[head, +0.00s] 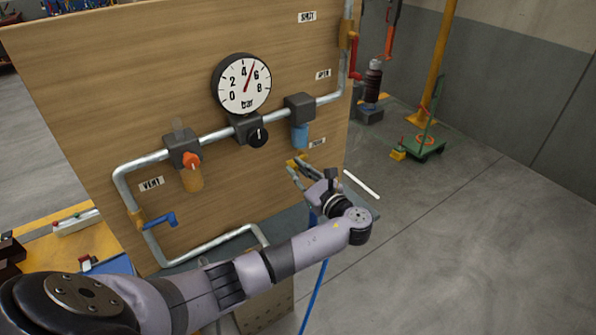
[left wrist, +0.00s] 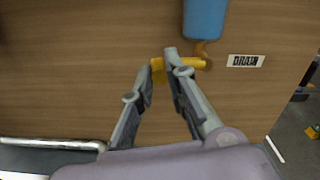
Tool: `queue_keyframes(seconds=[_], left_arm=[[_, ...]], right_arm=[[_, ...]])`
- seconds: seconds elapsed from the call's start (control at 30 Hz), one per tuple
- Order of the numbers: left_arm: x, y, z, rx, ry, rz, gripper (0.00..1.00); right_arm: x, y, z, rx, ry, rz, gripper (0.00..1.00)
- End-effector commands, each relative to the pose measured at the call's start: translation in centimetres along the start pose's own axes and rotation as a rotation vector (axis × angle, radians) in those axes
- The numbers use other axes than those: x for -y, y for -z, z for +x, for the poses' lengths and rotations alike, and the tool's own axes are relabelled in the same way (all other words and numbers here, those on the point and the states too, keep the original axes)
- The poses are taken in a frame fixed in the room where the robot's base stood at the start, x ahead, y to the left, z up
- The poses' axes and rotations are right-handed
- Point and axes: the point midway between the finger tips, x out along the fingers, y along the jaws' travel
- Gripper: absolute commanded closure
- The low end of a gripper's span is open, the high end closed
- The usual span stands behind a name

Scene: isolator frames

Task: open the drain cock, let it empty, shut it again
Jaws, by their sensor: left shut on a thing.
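The yellow drain cock handle (head: 293,162) is just below the blue filter bowl (head: 300,136) on the wooden panel, beside a DRAIN label (head: 317,143). In the left wrist view the handle (left wrist: 194,63) lies roughly level under the bowl (left wrist: 205,18), left of the label (left wrist: 245,60). My left gripper (head: 295,171) reaches it from the front. Its fingertips (left wrist: 160,66) are shut on the handle's left part, and one finger hides some of it. Whether liquid remains in the bowl cannot be told. My right gripper does not show.
A pressure gauge (head: 241,84) reads near 5 bar. A regulator with a black knob (head: 258,137), an orange-knobbed unit (head: 190,160), a blue-handled valve (head: 160,220) and a red handle (head: 355,58) sit along the pipe. A blue hose (head: 314,296) hangs below my wrist.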

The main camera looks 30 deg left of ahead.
Motion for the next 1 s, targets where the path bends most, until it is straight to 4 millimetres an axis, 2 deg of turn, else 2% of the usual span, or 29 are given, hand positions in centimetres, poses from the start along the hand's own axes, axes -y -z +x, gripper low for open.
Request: queue_keyframes(seconds=[0.27,0.47,1.0], left_arm=[[-0.1,1.3,-0.1,-0.003,0.001,-0.156,1.0],[-0.1,2.4,-0.1,-0.004,0.001,-0.337,1.0],[0.8,4.9,-0.1,-0.003,0.0,-0.853,1.0]], right_arm=[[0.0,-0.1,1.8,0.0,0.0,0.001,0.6],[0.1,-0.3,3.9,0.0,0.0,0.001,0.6],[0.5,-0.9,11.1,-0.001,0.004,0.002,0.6]])
